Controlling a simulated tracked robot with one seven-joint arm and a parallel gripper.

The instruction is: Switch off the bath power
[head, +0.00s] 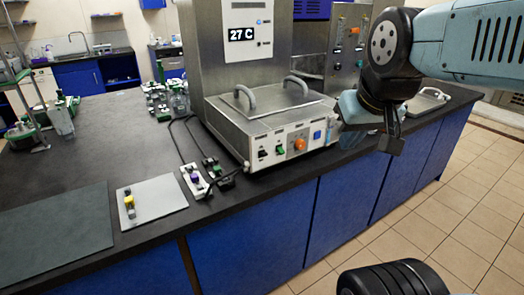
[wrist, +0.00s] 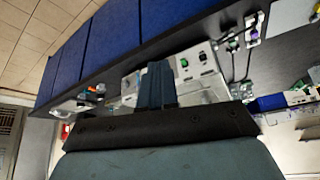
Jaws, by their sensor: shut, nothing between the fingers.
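The bath (head: 270,118) is a steel box with two grey lid handles, standing on the dark bench. Its pale front panel carries a black rocker switch (head: 263,153), a green-marked control (head: 279,150), an orange knob (head: 299,144) and a blue square (head: 317,135). My gripper (head: 391,148) is shut and empty, to the right of the panel and in front of the bench edge. In the wrist view, its fingers (wrist: 157,85) cover part of the bath front. The black switch (wrist: 203,57) and green control (wrist: 184,62) show beside them there. The switch's position is too small to tell.
A tall steel unit with a 27 C display (head: 242,35) stands behind the bath. Cables and small connectors (head: 196,180) lie left of it. A light plate (head: 150,200) with a yellow part lies further left.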

